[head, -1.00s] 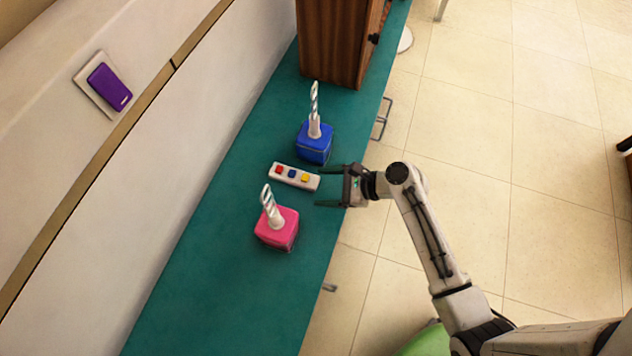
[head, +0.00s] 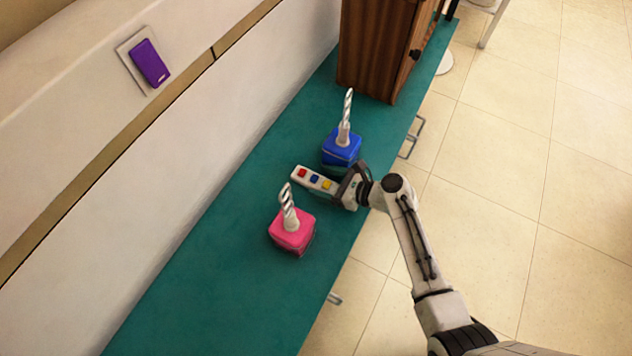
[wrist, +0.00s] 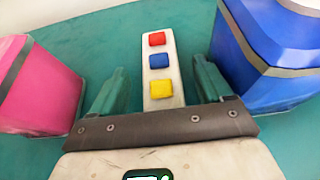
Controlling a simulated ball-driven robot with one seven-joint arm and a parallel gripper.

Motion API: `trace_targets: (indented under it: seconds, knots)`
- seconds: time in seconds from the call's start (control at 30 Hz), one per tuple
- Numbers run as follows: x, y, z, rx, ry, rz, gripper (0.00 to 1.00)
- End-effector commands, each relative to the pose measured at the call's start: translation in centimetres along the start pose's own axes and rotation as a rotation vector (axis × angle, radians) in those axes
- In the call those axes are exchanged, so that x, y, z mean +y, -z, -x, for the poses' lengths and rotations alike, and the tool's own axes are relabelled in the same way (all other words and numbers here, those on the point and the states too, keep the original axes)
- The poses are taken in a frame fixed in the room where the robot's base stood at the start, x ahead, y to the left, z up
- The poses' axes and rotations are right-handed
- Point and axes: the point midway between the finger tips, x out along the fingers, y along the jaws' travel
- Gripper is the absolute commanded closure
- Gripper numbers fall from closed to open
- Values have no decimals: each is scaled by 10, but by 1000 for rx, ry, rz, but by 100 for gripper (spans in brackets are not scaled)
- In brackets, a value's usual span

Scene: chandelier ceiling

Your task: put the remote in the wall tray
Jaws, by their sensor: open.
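The remote is a white bar (head: 307,180) with red, blue and yellow buttons, lying on the teal counter between two boxes. It also shows in the wrist view (wrist: 160,42), running away from me between my fingers. My gripper (head: 334,185) is open at the remote's near end. In the wrist view my gripper (wrist: 158,88) has one finger on each side of the remote, with gaps visible. A shallow pale wall tray (head: 124,48) is at the upper left, with a purple phone-like thing (head: 149,63) in it.
A blue box (head: 341,150) with a white twisted stem stands close beyond my gripper. A pink box (head: 291,234) with a similar stem stands on the near side. A brown wooden cabinet (head: 375,50) is at the counter's far end. The counter's near left part (head: 190,300) is clear.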

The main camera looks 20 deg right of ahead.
Motion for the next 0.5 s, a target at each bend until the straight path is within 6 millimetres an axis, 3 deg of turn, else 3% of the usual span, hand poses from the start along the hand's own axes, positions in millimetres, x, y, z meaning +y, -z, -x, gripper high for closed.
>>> trace_targets:
  seconds: [0.13, 0.4, 0.5]
  knots:
    - [0, 1, -16, 0, 0, 0, 21]
    - [0, 0, -19, 0, 0, 0, 21]
    - [0, 0, -19, 0, 0, 0, 30]
